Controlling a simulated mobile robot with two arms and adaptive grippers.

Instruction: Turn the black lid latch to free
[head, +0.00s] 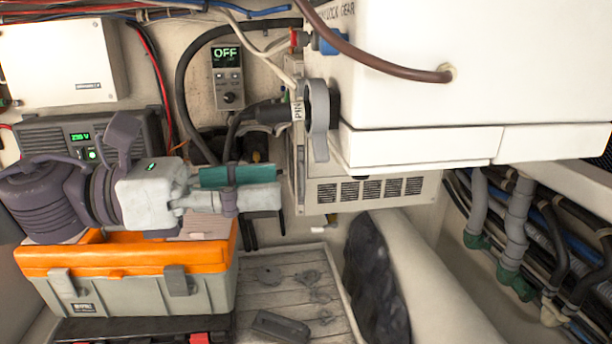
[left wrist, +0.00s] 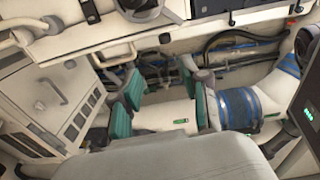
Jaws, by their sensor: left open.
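On the left side of the white locker (head: 420,70) in the head view is a grey lever (head: 318,110) on a black hub (head: 334,104). It hangs roughly upright and is the nearest match to the lid latch; I cannot tell its setting. A label reading PIN (head: 298,110) is beside it. My left gripper (head: 277,184) is open and empty, below and left of the lever and apart from it. Its teal-padded fingers also show in the left wrist view (left wrist: 163,108), with nothing between them. My right gripper is not in view.
An orange-lidded toolbox (head: 125,258) stands below my left arm. A display reading OFF (head: 227,70) is on the back wall. A brown cable (head: 375,62) crosses the locker front. A vented box (head: 370,190) is under the lever. Hoses and pipes (head: 515,220) run at right.

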